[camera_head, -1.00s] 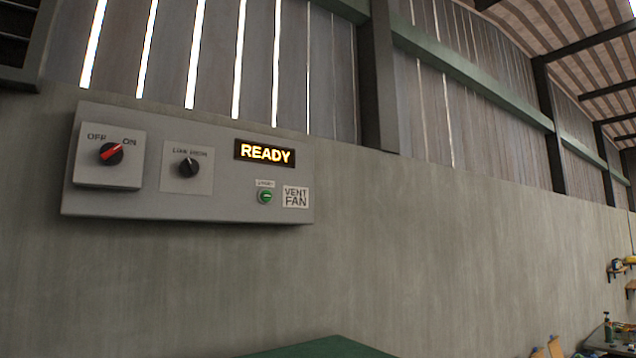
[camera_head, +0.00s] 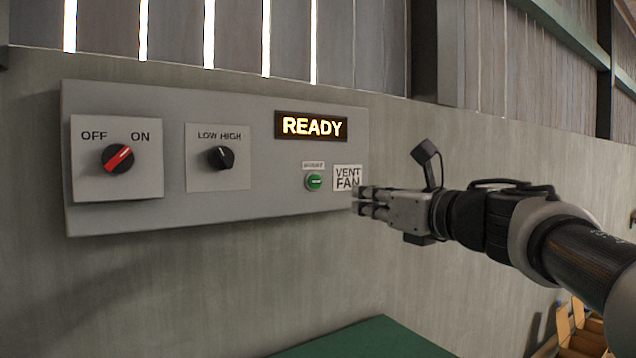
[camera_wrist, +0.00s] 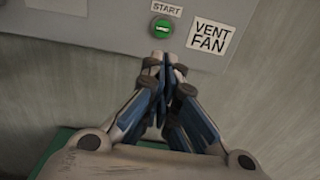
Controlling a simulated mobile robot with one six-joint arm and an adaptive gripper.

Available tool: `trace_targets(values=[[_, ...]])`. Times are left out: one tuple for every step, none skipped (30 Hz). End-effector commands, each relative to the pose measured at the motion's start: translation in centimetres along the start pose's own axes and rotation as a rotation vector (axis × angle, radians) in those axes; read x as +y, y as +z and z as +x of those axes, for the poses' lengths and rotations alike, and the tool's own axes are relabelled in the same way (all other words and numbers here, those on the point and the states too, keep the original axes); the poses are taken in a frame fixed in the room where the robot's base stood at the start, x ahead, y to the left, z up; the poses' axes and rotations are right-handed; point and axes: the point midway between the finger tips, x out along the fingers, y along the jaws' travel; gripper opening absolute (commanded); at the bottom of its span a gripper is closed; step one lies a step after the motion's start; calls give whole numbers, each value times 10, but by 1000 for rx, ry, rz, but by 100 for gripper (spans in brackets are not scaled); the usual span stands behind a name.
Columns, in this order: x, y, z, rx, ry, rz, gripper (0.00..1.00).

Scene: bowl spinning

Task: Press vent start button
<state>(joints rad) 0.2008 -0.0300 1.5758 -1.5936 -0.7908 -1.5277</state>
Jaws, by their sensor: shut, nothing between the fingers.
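The green start button (camera_head: 314,181) is at the lower right of the grey vent fan panel (camera_head: 240,198), under a small label. In the wrist view the button (camera_wrist: 162,28) shows just beyond my fingertips, under the START label (camera_wrist: 166,9). My gripper (camera_head: 355,200) is to the right of and slightly below the button, near the VENT FAN label (camera_head: 347,178). In the wrist view my gripper (camera_wrist: 164,58) is shut and empty, its tips together. I cannot tell the exact gap between the tips and the panel.
The panel also has a red OFF/ON knob (camera_head: 118,158), a black LOW/HIGH knob (camera_head: 220,158) and a lit READY display (camera_head: 311,127). A green surface (camera_head: 370,340) lies below. Wooden pieces (camera_head: 580,328) stand at the lower right. The wall below the panel is clear.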

Motion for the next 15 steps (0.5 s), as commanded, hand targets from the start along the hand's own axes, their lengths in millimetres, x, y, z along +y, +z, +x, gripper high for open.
trace_targets(values=[[0,2,-1,0,2,-8,0],[0,2,-1,1,3,-11,0],[0,2,-1,2,4,-13,0],[1,2,-1,2,4,-13,0],[1,1,0,3,4,-13,0],[1,1,0,3,4,-13,0],[1,1,0,3,4,-12,0],[1,1,0,3,4,-12,0],[1,1,0,3,4,-11,0],[1,1,0,2,4,-11,0],[1,1,0,2,4,-11,0],[1,1,0,2,4,-10,0],[1,1,1,2,4,-10,0],[1,1,2,2,4,-10,0],[1,2,4,2,5,-9,0]])
